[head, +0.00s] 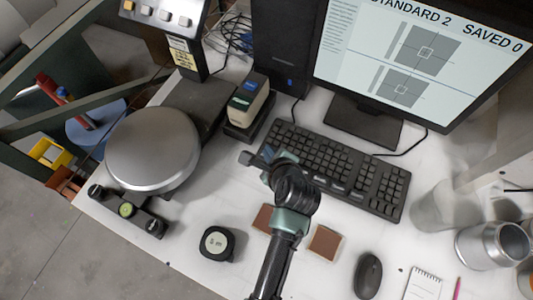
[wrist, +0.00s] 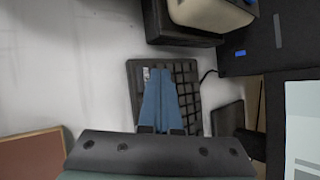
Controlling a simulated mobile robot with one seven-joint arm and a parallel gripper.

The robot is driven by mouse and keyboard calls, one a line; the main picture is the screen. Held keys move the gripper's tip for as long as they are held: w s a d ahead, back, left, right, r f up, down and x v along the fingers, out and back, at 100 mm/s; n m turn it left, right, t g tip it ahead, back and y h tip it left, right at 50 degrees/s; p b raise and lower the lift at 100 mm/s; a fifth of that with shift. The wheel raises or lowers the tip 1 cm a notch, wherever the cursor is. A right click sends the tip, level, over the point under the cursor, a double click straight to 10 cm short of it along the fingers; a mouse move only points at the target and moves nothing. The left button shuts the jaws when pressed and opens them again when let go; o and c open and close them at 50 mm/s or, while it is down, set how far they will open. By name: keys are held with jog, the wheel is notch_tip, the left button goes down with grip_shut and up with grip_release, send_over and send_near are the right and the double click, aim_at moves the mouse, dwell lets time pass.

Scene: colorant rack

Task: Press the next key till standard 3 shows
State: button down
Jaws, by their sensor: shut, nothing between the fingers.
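The monitor (head: 420,62) at the top right of the head view reads "STANDARD 2" and "SAVED 0". The dark keyboard (head: 345,165) lies on the table below it. In the wrist view the keyboard (wrist: 190,75) is partly hidden behind my fingers. A key with a pale label (wrist: 147,74) shows just left of the fingertips; I cannot read it. My gripper (head: 267,154) is at the keyboard's left end. Its blue fingers (wrist: 160,72) are together and empty, over the keys. I cannot tell whether they touch a key.
A small boxy device (head: 248,100) stands just behind the keyboard's left end. A round metal scale pan (head: 153,148) is at the left. A tape measure (head: 217,243), brown samples (head: 325,242), mouse (head: 368,275) and notepad (head: 423,284) lie in front. Metal cans (head: 492,246) stand at the right.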

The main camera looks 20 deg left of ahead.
jog(key=shift+f, duration=0.15)
dwell(0.7)
jog(key=shift+f, duration=0.3)
jog(key=shift+f, duration=0.35)
dwell(0.5)
dwell(0.3)
jog(key=shift+r+p, duration=0.8)
jog(key=shift+p, duration=0.1)
notch_tip(320, 180, up, 5)
jog(key=p, duration=0.5)
jog(key=shift+p, duration=0.3)
